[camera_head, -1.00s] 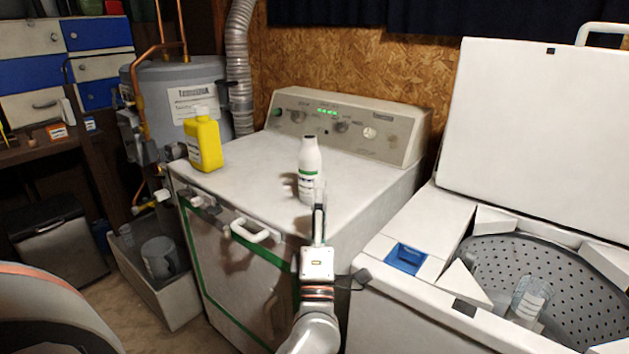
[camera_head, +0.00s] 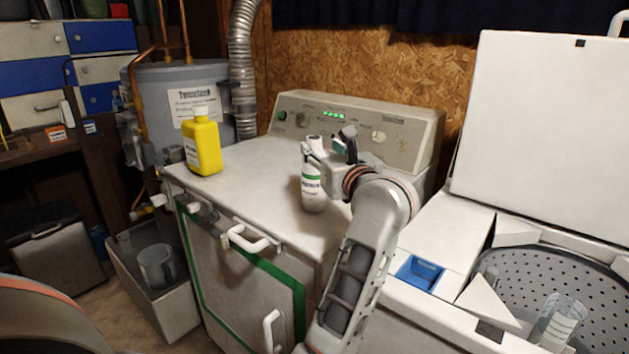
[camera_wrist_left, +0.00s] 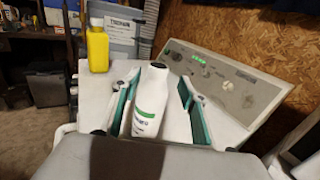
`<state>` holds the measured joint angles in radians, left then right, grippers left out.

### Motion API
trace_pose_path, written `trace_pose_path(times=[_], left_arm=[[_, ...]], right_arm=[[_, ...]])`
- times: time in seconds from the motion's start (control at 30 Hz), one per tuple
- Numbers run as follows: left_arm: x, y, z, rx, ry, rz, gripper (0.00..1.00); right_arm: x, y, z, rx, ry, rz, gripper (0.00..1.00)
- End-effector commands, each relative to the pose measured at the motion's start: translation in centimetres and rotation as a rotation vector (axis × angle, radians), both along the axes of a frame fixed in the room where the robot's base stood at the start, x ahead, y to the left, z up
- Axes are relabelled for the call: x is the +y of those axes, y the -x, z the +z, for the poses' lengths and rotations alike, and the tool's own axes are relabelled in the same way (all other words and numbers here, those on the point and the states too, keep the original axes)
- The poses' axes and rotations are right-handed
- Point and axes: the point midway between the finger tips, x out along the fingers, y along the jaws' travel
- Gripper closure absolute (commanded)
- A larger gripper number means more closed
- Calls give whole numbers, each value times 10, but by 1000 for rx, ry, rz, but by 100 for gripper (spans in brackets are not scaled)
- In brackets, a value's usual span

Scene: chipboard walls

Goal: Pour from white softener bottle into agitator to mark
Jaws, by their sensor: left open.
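The white bottle (camera_head: 312,192) with a green-banded label stands upright on the white machine's top. It also shows in the left wrist view (camera_wrist_left: 149,105); its top end looks dark. My left gripper (camera_head: 326,150) is at the bottle's upper part, coming from the right. In the wrist view its green-padded fingers (camera_wrist_left: 158,98) are open, one on each side of the bottle, with a gap at the right. A clear cup-like piece with markings (camera_head: 560,322), perhaps the agitator's cup, stands in the perforated grey drum (camera_head: 520,270) at the right. My right gripper is not in view.
A yellow bottle (camera_head: 204,148) stands at the left rear of the machine top (camera_head: 255,180). The control panel (camera_head: 405,130) rises behind. The washer's white lid (camera_head: 560,130) is up, and a blue compartment (camera_head: 420,273) lies beside the drum.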

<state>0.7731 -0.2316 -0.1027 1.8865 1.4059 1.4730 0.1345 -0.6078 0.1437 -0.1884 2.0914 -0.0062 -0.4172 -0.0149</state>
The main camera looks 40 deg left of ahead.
Motion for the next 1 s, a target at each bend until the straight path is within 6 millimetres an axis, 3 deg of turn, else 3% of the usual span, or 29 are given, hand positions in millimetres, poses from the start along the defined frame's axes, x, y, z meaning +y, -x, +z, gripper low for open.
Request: trace_pose_path(times=[0.3,0.6,0.63,0.8,1.0], left_arm=[[38,-20,1,1,-4,2,57],[42,-24,2,1,-3,2,57],[42,-24,2,1,-3,2,59],[42,-23,2,1,-3,2,100],[42,-23,3,-1,-5,2,100]], right_arm=[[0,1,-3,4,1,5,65],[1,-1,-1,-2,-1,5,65],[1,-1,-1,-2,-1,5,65],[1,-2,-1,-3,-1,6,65],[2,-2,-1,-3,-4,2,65]])
